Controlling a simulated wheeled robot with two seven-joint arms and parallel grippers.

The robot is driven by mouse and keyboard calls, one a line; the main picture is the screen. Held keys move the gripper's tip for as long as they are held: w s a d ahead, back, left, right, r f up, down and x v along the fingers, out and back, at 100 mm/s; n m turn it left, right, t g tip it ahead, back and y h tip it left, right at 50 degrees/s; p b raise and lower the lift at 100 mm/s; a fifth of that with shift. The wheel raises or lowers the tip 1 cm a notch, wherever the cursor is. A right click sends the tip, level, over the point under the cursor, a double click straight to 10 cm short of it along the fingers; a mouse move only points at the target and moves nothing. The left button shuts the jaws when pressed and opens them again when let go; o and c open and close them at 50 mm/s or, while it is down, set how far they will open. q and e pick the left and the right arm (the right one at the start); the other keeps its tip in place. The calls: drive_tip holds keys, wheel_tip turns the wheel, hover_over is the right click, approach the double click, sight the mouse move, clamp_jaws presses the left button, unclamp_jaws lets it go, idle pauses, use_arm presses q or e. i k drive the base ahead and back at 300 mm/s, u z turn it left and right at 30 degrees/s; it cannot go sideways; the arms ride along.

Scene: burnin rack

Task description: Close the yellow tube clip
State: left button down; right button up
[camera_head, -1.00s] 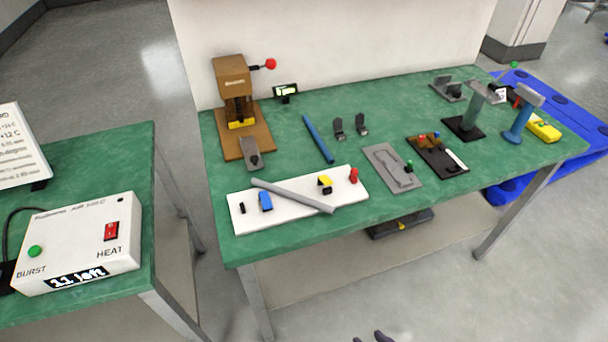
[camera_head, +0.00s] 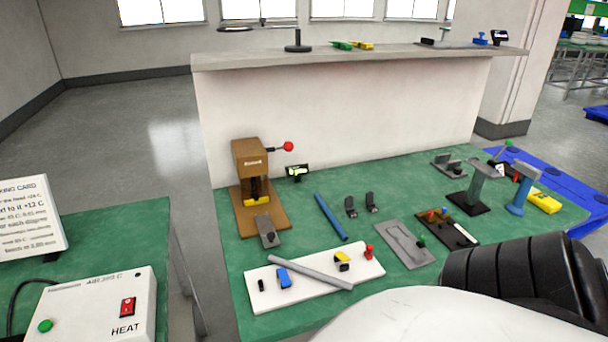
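The yellow tube clip (camera_head: 342,258) sits on a white board (camera_head: 310,295) on the green bench. It has a yellow upper part and a dark lower part; whether it is open or shut is too small to tell. A grey tube (camera_head: 318,274) lies slantwise across the board, just left of and below the yellow clip. A blue clip (camera_head: 284,278) and a small black piece (camera_head: 262,286) are to the left, and a red piece (camera_head: 369,251) is to the right. Neither gripper is in view. White and black parts of my arm cover the lower right.
A brown press (camera_head: 253,175) with a red-knobbed lever stands behind the board. A blue rod (camera_head: 330,217), grey plate (camera_head: 404,245) and dark tray (camera_head: 447,228) lie on the bench (camera_head: 300,205). A heater box (camera_head: 98,308) is on the left table. A shelf (camera_head: 370,58) rises behind.

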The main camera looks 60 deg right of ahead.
sight(343, 257)
drive_tip(key=k, duration=1)
drive_tip(key=z, duration=1.3)
drive_tip(key=i, duration=0.4)
